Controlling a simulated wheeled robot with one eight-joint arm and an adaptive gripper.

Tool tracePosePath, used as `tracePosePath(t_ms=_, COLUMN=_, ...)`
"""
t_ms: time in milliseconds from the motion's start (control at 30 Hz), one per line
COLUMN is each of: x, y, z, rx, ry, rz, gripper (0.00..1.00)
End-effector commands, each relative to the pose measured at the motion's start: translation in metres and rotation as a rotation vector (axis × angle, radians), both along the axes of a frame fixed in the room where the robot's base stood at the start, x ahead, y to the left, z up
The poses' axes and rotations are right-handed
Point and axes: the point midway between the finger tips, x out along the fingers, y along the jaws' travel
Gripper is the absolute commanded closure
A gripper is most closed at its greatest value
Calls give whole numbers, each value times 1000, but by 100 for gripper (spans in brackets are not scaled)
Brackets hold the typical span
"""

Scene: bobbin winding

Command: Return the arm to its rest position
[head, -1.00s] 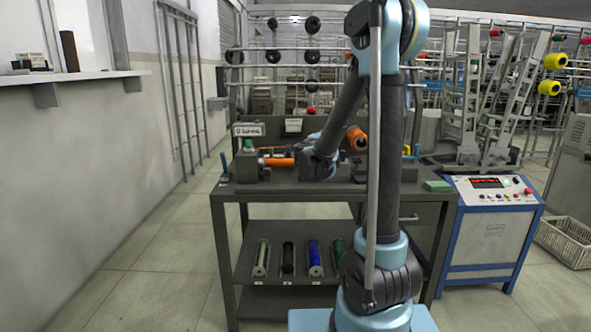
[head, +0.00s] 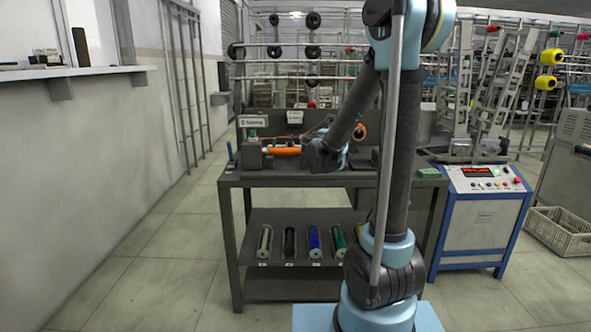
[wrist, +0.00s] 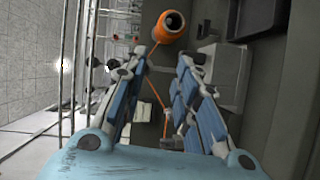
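In the wrist view my gripper (wrist: 168,60) is open, its two blue-and-grey fingers apart with no solid object held. An orange thread shows between and beyond the fingers. An orange cone (wrist: 169,24) lies past the fingertips; it also shows in the head view (head: 360,131). In the head view my arm stands in front of the workbench (head: 240,182), with its forearm bent down to the left over the bench top. The gripper's fingers cannot be made out there. An orange bobbin (head: 286,151) sits in the winder at the left of the bench.
Several bobbins, including a blue one (head: 314,240), lie on the lower shelf. A blue-framed control box (head: 484,215) stands right of the bench, beside a basket (head: 562,232). A green block (head: 428,173) lies at the bench's right end. The floor at left is clear.

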Motion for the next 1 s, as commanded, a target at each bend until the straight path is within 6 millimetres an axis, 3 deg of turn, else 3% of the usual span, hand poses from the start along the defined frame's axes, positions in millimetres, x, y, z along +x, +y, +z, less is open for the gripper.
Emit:
tracePosePath(t_ms=233, x=-32, y=-32, z=-7, rx=117, ry=46, rz=-79, gripper=72)
tracePosePath(t_ms=367, x=-61, y=-55, z=-17, rx=213, ry=87, rz=-144, gripper=72)
tracePosePath(t_ms=700, x=-163, y=-102, z=-62, rx=525, ry=233, rz=-342, gripper=72)
tracePosePath(t_ms=1000, x=-259, y=-106, z=-110, rx=796, ry=378, rz=-491, gripper=72)
